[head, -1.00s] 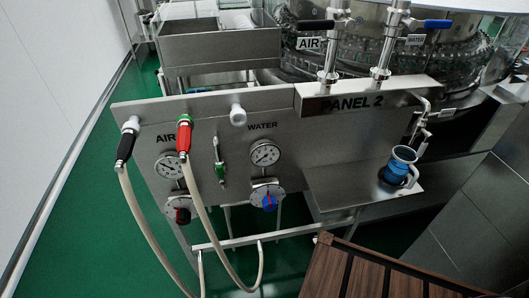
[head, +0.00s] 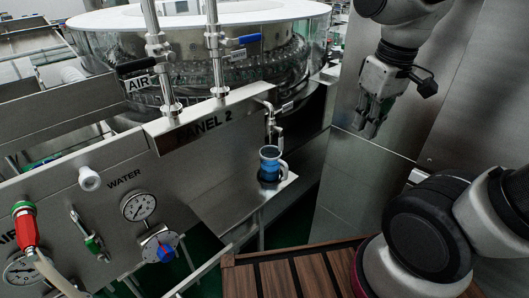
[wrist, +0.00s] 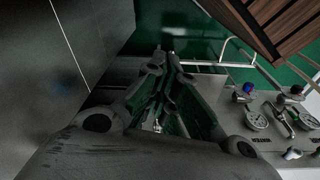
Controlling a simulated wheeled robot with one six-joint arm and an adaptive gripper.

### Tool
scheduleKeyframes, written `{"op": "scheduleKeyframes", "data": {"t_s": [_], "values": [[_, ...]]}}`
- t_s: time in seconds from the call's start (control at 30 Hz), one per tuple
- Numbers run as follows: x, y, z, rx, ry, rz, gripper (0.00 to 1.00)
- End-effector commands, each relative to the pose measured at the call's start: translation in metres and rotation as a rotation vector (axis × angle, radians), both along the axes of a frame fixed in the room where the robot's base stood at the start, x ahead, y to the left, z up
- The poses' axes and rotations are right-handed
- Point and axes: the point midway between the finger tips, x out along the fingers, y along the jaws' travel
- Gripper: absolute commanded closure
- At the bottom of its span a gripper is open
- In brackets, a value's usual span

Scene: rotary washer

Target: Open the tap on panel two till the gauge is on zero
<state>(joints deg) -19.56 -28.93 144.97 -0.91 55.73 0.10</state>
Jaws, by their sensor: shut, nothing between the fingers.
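Panel 2 (head: 150,190) is a steel panel on the left in the head view. Its water gauge (head: 138,207) is a round white dial, with a blue knob (head: 166,253) below it. A small steel tap (head: 270,118) stands at the panel's right end, above a blue cup (head: 269,165) on a ledge. My gripper (head: 368,128) hangs shut and empty to the right of the panel, pointing down and apart from everything. In the wrist view, the gripper fingers fill the middle, and the blue knob (wrist: 248,88) and a gauge (wrist: 256,119) show at the right. I cannot read the needle exactly.
Two upright pipes with a black-handled valve (head: 140,64) and a blue-handled valve (head: 246,40) rise above the panel. A red-handled hose (head: 27,230) hangs at the left. A slatted wooden top (head: 290,275) is in front. A steel wall (head: 345,170) stands behind my gripper.

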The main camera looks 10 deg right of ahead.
Motion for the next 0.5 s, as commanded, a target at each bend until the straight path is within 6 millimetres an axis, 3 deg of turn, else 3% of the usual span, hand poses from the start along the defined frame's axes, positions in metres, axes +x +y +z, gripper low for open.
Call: {"op": "scheduleKeyframes", "data": {"t_s": [0.03,0.2,0.5], "values": [[0.008,0.020,-0.012,-0.045,0.059,0.098,1.00],[0.029,0.078,-0.047,-0.249,0.198,0.445,1.00],[0.054,0.192,-0.116,-0.716,0.328,1.156,1.00]]}}
